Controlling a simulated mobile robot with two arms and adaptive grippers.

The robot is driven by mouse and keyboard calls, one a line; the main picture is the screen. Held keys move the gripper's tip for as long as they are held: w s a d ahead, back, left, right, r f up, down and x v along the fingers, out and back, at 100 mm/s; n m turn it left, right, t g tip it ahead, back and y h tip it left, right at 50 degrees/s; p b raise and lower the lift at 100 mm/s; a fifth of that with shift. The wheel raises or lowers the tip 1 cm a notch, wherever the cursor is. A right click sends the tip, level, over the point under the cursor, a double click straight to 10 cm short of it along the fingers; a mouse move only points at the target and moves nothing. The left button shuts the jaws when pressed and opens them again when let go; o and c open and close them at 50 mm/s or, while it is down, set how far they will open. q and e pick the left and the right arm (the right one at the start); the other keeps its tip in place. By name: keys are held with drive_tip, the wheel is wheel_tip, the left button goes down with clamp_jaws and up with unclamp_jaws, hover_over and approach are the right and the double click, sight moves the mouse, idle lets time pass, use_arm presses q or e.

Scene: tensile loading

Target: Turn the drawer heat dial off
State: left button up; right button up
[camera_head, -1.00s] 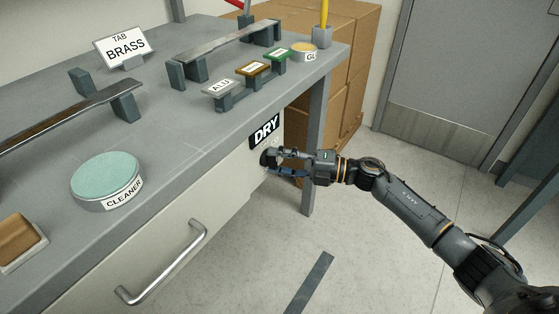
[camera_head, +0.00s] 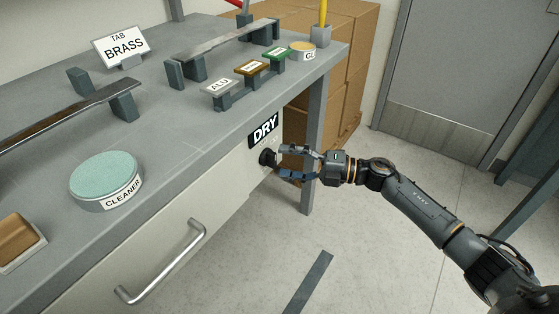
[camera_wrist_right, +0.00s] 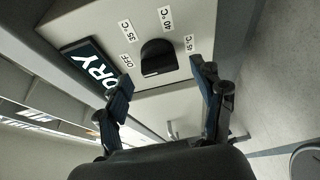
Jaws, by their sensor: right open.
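The black heat dial (camera_head: 267,158) sits on the drawer's pale front panel, below the DRY sign (camera_head: 264,130). In the right wrist view the dial (camera_wrist_right: 158,60) shows between my fingers, ringed by small labels including OFF (camera_wrist_right: 127,62), 35 °C and 40 °C. I cannot tell surely which mark the dial points at. My right gripper (camera_head: 281,163) is open and empty, just right of the dial, with a small gap between them. In the right wrist view its fingers (camera_wrist_right: 161,82) are spread on either side, short of the dial. My left gripper is not in view.
The grey bench top (camera_head: 180,135) overhangs the panel, and a bench leg (camera_head: 314,150) stands behind my gripper. The drawer handle (camera_head: 165,262) sticks out at lower left. Cardboard boxes (camera_head: 355,70) are stacked behind.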

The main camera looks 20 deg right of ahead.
drive_tip(key=v, duration=0.9)
drive_tip(key=shift+s+d, duration=0.15)
drive_tip(key=shift+d, duration=0.05)
